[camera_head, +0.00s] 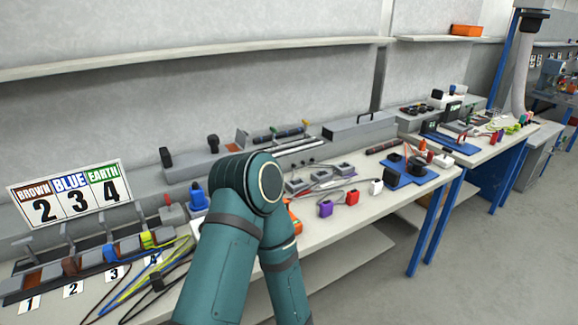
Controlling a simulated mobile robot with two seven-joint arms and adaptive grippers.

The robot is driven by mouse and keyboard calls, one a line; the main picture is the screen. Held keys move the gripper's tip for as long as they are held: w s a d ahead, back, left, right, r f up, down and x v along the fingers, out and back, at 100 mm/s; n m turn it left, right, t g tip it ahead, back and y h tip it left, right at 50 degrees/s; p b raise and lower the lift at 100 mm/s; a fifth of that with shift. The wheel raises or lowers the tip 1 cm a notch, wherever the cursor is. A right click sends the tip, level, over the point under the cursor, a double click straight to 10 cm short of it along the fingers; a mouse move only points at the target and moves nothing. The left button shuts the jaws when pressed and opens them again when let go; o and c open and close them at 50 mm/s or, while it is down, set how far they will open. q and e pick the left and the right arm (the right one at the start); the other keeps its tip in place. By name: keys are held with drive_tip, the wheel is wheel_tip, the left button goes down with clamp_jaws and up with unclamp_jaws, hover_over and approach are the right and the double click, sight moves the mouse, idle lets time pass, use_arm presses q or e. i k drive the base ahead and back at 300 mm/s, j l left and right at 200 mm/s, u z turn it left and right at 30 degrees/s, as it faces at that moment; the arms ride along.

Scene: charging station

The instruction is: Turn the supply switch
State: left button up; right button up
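A teal arm of mine rises from the bottom middle and bends back down, covering part of the bench. Neither gripper shows in the head view. I cannot tell for sure which thing is the supply switch. Two upright black knobs, a left one (166,158) and a right one (213,144), stand on a long grey housing (190,168) at the back of the bench. A grey box with a red top (168,200) and a blue part (198,198) stand left of my arm.
A BROWN, BLUE, EARTH sign (70,192) stands at left above clamps and coloured wires (150,275). Purple (325,208), red (352,197) and white (376,187) blocks sit right of my arm. A shelf (200,54) runs above. The floor (480,270) at right is clear.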

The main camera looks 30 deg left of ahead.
sight(166, 197)
drive_tip(key=u, duration=1.9)
drive_tip(key=i+l+u, duration=0.1)
drive_tip(key=i+l, duration=0.25)
